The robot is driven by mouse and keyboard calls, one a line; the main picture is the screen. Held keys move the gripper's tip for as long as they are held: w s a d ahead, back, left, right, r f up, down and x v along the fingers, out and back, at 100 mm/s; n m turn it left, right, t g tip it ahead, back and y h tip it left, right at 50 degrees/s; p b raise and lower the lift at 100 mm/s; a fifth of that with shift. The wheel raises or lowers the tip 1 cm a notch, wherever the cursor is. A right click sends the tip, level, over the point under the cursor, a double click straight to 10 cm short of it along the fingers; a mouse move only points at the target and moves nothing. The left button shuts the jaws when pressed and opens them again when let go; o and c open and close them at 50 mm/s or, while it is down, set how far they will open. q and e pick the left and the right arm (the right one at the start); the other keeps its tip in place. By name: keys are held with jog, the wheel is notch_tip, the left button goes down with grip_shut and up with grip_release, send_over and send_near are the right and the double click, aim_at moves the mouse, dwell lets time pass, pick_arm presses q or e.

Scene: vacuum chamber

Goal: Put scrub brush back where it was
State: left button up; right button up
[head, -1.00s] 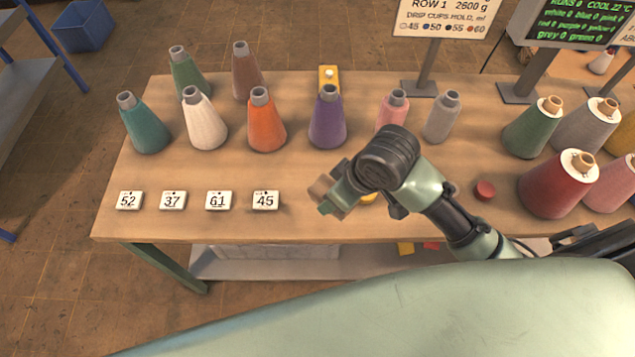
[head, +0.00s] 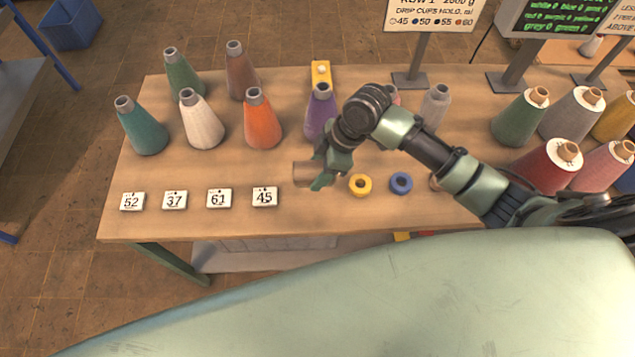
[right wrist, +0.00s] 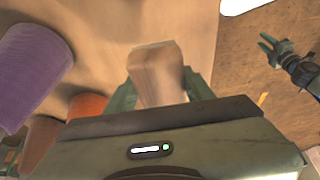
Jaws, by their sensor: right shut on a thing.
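My right gripper (head: 316,176) is shut on a brown wooden block, which looks like the scrub brush (head: 302,174); no bristles show. It is over the table's front middle, right of the number cards. In the right wrist view the block (right wrist: 158,75) sits between the green fingers of the gripper (right wrist: 160,95). My left gripper (right wrist: 272,48) shows at the upper right of the right wrist view, away from the table, with its fingers apart and empty. It is not in the head view.
The table (head: 230,172) holds several yarn cones, such as the orange (head: 262,122) and purple (head: 320,115) ones. Cards 52 to 45 (head: 264,197) lie in front. A yellow ring (head: 360,185) and a blue ring (head: 401,183) lie right of the gripper. Signs stand behind.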

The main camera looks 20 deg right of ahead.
aim_at(312, 193)
notch_tip(312, 193, down, 7)
jog(key=shift+p, duration=0.35)
jog(key=shift+w+f, duration=0.1)
jog(key=shift+f, duration=0.35)
jog(key=o, duration=1.3)
jog(key=shift+f, duration=0.1)
jog(key=shift+r, duration=0.2)
jog(key=shift+d+r, duration=0.15)
jog(key=shift+r, duration=0.2)
jog(key=b+v, duration=0.1)
jog(key=v, duration=1)
